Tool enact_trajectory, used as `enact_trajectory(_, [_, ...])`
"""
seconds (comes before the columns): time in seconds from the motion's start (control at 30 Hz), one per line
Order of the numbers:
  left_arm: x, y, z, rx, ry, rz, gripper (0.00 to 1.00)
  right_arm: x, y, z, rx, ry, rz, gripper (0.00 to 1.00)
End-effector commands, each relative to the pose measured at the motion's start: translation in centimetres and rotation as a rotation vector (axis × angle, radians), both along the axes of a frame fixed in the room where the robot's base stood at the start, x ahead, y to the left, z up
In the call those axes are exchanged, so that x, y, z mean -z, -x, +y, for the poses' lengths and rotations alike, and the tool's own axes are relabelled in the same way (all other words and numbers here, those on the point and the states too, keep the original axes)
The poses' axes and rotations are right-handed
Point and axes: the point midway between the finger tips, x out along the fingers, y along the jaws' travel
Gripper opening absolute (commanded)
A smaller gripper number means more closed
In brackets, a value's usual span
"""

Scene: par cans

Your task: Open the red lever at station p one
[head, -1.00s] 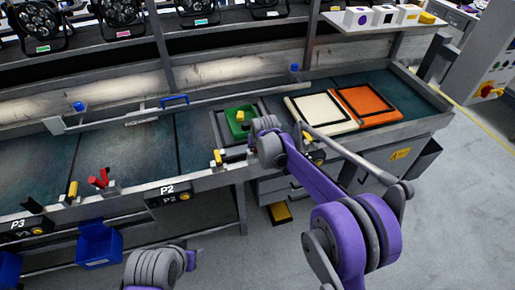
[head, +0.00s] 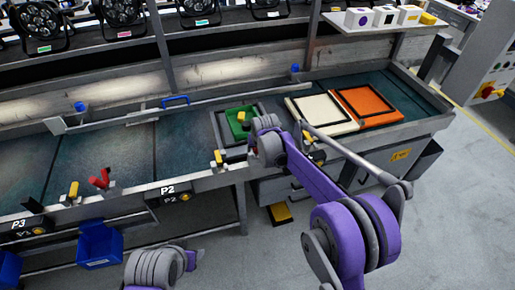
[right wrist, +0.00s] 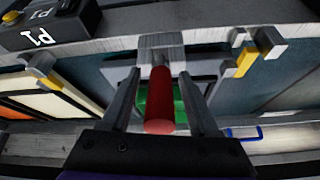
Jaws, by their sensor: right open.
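The red lever (right wrist: 160,98) at station P1 shows in the right wrist view as a red cylinder in front of a grey bracket. The P1 sign (right wrist: 38,38) is at the upper left there. My right gripper (right wrist: 160,76) is open, with one finger on each side of the lever. I cannot tell whether either finger touches it. In the head view my right gripper (head: 237,153) is at the bench's front edge, and my own arm hides the lever. My left gripper is out of view.
A green bin (head: 238,122) sits in the bench behind my right gripper. Cream (head: 318,112) and orange (head: 372,104) panels lie to its right. Another red lever (head: 100,178) stands left of the P2 sign (head: 172,190). Blue bins (head: 100,246) hang below the bench front.

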Motion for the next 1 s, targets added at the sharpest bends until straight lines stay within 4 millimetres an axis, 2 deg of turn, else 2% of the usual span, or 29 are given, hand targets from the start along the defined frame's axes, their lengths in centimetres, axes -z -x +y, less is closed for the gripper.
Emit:
enact_trajectory(0.17, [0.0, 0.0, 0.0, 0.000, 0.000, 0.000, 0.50, -2.0, 1.0, -0.2, 0.000, 0.000, 0.000, 0.61])
enact_trajectory(0.4, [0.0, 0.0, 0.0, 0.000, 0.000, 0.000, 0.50, -6.4, 3.2, -0.7, 0.000, 0.000, 0.000, 0.61])
enact_trajectory(0.6, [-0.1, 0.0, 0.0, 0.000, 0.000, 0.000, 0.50, -8.9, 4.4, -1.0, 0.000, 0.000, 0.000, 0.61])
enact_trajectory(1.0, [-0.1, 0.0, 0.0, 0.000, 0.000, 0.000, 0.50, -9.5, 4.7, -1.1, 0.000, 0.000, 0.000, 0.61])
